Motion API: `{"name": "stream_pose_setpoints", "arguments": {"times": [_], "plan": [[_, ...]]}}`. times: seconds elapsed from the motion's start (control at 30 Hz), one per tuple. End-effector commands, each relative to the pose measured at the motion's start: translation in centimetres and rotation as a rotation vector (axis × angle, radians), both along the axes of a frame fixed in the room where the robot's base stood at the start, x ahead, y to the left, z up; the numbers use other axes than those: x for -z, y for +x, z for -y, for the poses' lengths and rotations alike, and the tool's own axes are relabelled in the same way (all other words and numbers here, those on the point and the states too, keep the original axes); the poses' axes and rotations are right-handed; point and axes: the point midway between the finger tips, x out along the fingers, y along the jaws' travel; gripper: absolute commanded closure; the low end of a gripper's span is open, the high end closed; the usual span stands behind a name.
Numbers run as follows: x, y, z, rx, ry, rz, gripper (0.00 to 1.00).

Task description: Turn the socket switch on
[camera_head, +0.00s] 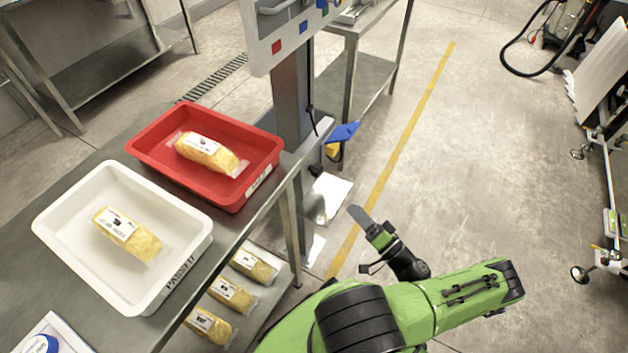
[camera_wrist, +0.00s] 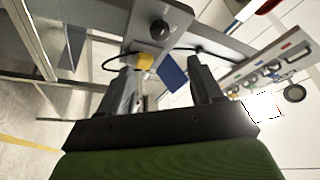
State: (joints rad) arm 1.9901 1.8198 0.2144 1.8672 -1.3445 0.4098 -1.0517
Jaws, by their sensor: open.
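In the wrist view, a grey socket box (camera_wrist: 177,17) with a round black knob (camera_wrist: 160,31) is ahead, above and between my fingertips. A yellow plug (camera_wrist: 145,61) with a black cable is at its lower edge, and a blue tag (camera_wrist: 172,76) hangs beside it. The yellow plug (camera_head: 333,150) and blue tag (camera_head: 344,132) also show in the head view by the column. My gripper (camera_wrist: 160,66) is open and empty, its fingers apart and pointing toward the box. In the head view my gripper (camera_head: 361,217) is right of the column, apart from the plug. The switch position cannot be told.
A steel table (camera_head: 85,165) at left holds a red tray (camera_head: 152,166) and a white tray (camera_head: 65,240), each with a yellow pack. More packs lie on the shelf below. A control panel (camera_head: 280,38) tops the column.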

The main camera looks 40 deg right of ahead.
Motion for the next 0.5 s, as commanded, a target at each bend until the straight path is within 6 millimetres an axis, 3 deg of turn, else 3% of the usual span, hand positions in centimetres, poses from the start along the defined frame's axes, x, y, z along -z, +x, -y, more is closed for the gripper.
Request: {"name": "stream_pose_setpoints", "arguments": {"times": [0.5], "plan": [[-2.6,12.1,-0.4,-0.011,0.002,-0.002,0.35]]}}
